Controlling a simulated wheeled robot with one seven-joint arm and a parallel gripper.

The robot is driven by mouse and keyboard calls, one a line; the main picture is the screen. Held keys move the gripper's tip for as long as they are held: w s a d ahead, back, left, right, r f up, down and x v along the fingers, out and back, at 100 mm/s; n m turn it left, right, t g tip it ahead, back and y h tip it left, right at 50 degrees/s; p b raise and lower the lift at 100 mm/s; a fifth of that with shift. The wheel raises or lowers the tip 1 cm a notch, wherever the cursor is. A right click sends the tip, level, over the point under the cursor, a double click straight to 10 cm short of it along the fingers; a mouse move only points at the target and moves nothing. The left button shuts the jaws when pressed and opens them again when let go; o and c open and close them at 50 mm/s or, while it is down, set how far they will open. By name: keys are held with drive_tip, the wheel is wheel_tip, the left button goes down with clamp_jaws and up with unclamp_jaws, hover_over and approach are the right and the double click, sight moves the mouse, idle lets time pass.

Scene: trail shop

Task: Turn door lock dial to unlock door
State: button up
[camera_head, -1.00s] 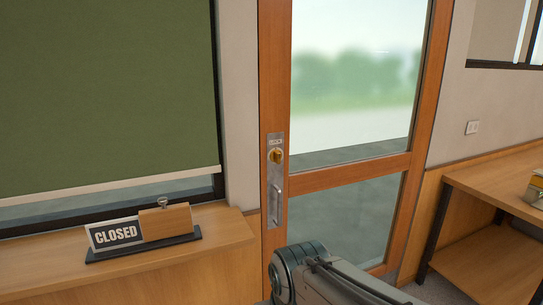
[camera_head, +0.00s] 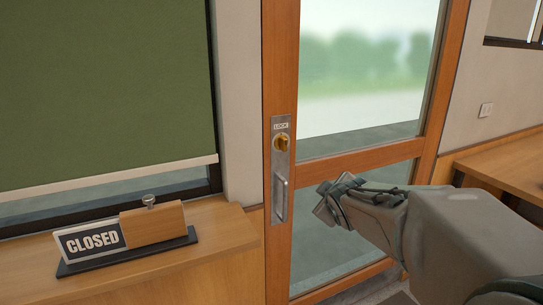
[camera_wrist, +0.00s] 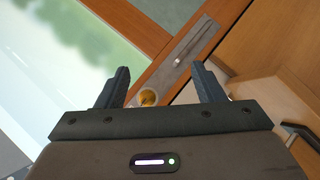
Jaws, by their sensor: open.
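The brass lock dial (camera_head: 281,143) sits on a metal plate (camera_head: 280,170) on the door's wooden stile, under a small label reading LOCK. A metal pull handle (camera_head: 280,199) is below it on the same plate. The glazed wooden door (camera_head: 283,60) looks closed. My gripper (camera_head: 325,200) is right of the plate and lower than the dial in the head view, apart from it. In the wrist view my gripper (camera_wrist: 160,78) is open and empty. The dial (camera_wrist: 148,97) shows there between the fingers, nearer the left one, partly hidden by the gripper body.
A wooden ledge (camera_head: 225,229) left of the door holds a CLOSED sign (camera_head: 92,241) with a wooden block. A green blind (camera_head: 100,80) covers the window. A wooden table (camera_head: 505,165) stands at the right.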

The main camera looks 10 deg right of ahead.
drive_tip(key=w+r+n+t+y+b, duration=0.1)
drive_tip(key=w+n+t+y+b, duration=0.15)
drive_tip(key=w+n, duration=0.35)
drive_tip(key=n+t+y+b, duration=0.1)
drive_tip(key=n+t+y, duration=0.2)
drive_tip(key=n+y, duration=0.3)
approach(286, 146)
drive_tip(key=shift+n+h, duration=0.5)
drive_tip(key=shift+h, duration=0.05)
drive_tip(key=x, duration=0.3)
drive_tip(key=p+x, duration=0.1)
drive_tip(key=x, duration=0.2)
drive_tip(key=p+x, duration=0.1)
drive_tip(key=x, duration=0.2)
drive_tip(key=shift+w+a+r, duration=0.1)
drive_tip(key=shift+a+r, duration=0.05)
drive_tip(key=shift+a, duration=0.25)
drive_tip(key=c, duration=1)
